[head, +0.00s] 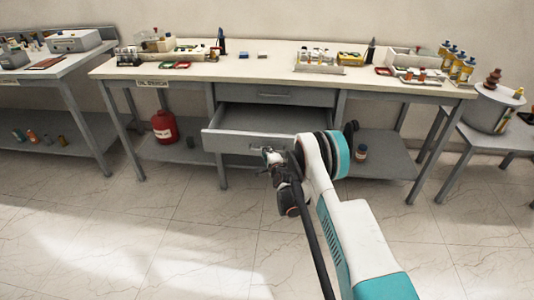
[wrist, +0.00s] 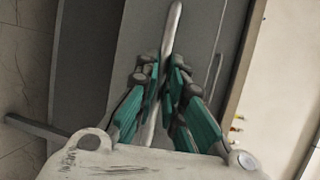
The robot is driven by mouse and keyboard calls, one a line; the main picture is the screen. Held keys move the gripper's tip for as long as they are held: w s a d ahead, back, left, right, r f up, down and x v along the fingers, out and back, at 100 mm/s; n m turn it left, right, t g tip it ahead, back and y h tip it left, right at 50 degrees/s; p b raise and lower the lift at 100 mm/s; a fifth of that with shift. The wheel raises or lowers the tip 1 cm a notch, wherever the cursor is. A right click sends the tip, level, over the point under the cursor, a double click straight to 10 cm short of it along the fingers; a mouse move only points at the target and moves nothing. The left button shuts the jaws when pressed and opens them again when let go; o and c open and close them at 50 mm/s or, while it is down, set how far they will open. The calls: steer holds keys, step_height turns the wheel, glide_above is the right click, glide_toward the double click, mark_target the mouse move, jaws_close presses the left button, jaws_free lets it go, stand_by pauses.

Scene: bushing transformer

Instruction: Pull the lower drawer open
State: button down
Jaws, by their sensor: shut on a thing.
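The lower drawer (head: 226,141) of the grey workbench stands pulled well out, with its empty inside showing in the head view. My gripper (head: 268,154) is at the front of this drawer, near the middle. In the wrist view my gripper (wrist: 168,80) has its teal-padded fingers closed around the long pale bar handle (wrist: 174,22) of the lower drawer. The part of the handle between the fingers is hidden. The upper drawer (head: 300,97) above it is shut.
The workbench top (head: 275,68) carries trays, bottles and small boxes. A red canister (head: 165,127) stands on the lower shelf at left, and a small dark jar (head: 361,153) at right. The tiled floor in front is clear.

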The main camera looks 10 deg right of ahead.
steer(key=c, duration=1.7)
jaws_free()
steer(key=v, duration=0.7)
steer(key=shift+s, duration=0.2)
